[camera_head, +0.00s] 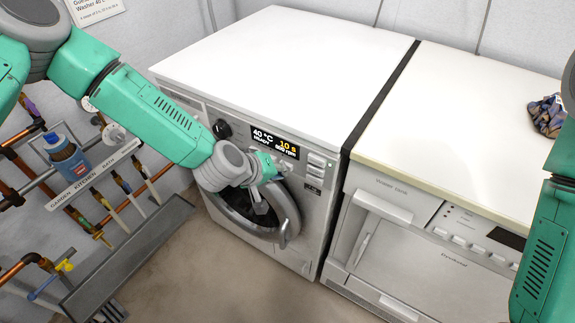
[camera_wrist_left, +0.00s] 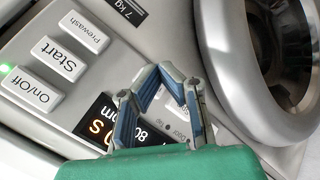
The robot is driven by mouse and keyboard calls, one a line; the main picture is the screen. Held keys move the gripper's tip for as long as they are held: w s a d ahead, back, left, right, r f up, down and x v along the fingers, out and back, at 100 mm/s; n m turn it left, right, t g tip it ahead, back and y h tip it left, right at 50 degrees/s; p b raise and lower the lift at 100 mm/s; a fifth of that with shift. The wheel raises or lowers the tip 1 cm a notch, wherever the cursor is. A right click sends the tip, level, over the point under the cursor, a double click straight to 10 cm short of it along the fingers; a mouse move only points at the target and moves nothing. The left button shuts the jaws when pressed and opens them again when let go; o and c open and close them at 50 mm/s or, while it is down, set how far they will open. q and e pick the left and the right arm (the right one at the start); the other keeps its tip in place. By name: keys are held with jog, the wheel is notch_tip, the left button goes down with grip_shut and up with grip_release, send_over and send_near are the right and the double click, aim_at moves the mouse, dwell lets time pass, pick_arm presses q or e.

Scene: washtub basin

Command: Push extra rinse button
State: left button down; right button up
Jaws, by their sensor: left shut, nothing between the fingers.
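The white washing machine (camera_head: 290,55) has a lit display (camera_head: 275,143) reading 40 °C, READY, 10 s and 800 rpm. My left gripper (camera_head: 260,206) is shut and empty in front of its panel and door. In the left wrist view, the gripper (camera_wrist_left: 166,74) is over the panel beside the display (camera_wrist_left: 108,122). Whether it touches the panel cannot be told. The On/Off button (camera_wrist_left: 30,92), Start button (camera_wrist_left: 60,60) and Prewash button (camera_wrist_left: 84,30) show there. No label reading extra rinse can be made out; my gripper hides part of the panel. My right gripper is out of view.
The round door (camera_wrist_left: 285,60) is close to the gripper. Pipes and a blue bottle (camera_head: 66,158) are on the left wall. Floor (camera_head: 200,280) in front is clear.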

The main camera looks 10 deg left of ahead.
pick_arm(q)
jog(key=shift+w+d, duration=0.1)
jog(key=shift+w, duration=0.1)
dwell(0.4)
jog(key=shift+s+a, duration=0.35)
jog(key=shift+s, duration=0.45)
jog(key=s+a+p, duration=0.1)
jog(key=s+a, duration=0.1)
jog(key=s, duration=0.3)
jog(key=shift+s, duration=0.35)
